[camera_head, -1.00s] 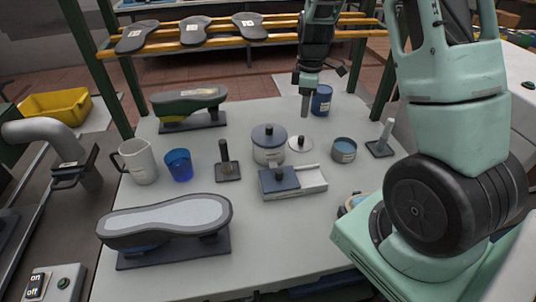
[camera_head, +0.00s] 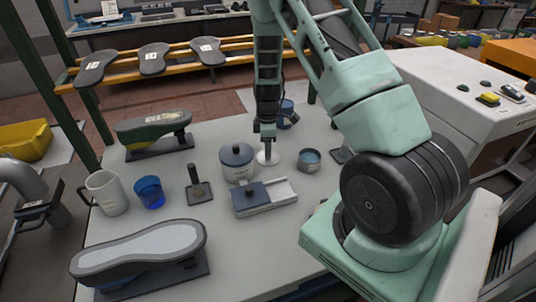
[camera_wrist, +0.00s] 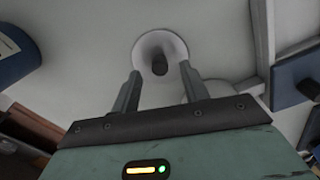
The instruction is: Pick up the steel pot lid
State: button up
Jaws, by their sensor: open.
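The steel pot lid (camera_head: 262,160) is a small pale disc on the table, right of the blue-lidded pot. In the wrist view it is a round pale lid (camera_wrist: 144,47) with a dark knob in its middle. My gripper (camera_head: 268,146) points down over the lid and partly covers it in the head view. In the wrist view my gripper (camera_wrist: 160,71) is open, with one finger on each side below the knob and nothing held. I cannot tell the exact gap between fingertips and knob.
The blue-lidded pot (camera_head: 237,173) stands close left of the lid. A blue-grey tin (camera_head: 309,164) is close right. A tray with a blue block (camera_head: 280,191) lies in front, and a blue can (camera_head: 288,108) stands behind.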

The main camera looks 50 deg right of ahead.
jog(key=shift+f, duration=1)
grip_shut()
